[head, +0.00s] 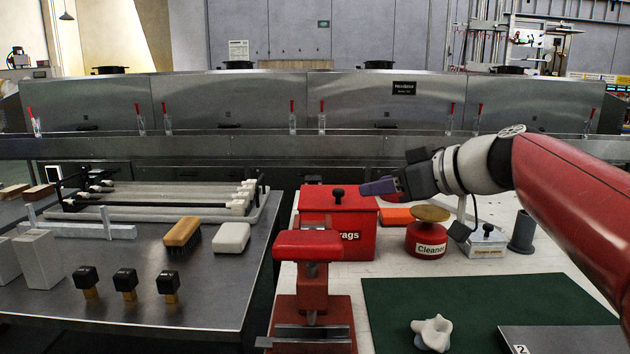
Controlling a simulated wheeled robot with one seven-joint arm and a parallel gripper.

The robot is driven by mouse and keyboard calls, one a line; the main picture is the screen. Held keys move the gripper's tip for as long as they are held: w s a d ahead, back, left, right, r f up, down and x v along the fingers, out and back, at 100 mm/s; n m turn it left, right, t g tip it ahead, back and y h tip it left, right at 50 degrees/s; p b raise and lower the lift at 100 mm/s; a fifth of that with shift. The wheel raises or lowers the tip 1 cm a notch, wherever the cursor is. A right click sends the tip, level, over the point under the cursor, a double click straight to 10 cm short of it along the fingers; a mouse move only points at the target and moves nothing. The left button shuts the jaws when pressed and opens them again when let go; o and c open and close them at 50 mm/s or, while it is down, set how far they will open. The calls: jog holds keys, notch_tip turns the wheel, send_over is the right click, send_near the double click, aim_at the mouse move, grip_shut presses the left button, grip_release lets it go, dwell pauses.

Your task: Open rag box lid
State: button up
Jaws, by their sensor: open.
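The rag box (360,245) is red with "rags" lettered on its front, and stands on the white table right of centre. Its red lid (313,198) is down on top, with a small black knob (338,194) standing up from it. My gripper (368,188) comes in from the right at about the height of the knob, with its dark fingers pointing left toward it. In the picture a small gap shows between the fingertips and the knob; the depth between them is hard to judge. The gripper holds nothing visible.
A red vise-like stand (310,285) partly covers the box's front left. A red Cleaner tin (426,240) stands right of the box, under my wrist. A green mat (400,300) bears a white lump (431,332). A metal table (140,270) with brushes and blocks is at left.

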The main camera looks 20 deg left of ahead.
aim_at(342, 191)
jog(key=shift+p+x, duration=0.55)
jog(key=shift+x, duration=3.5)
jog(key=shift+r, duration=0.1)
grip_shut()
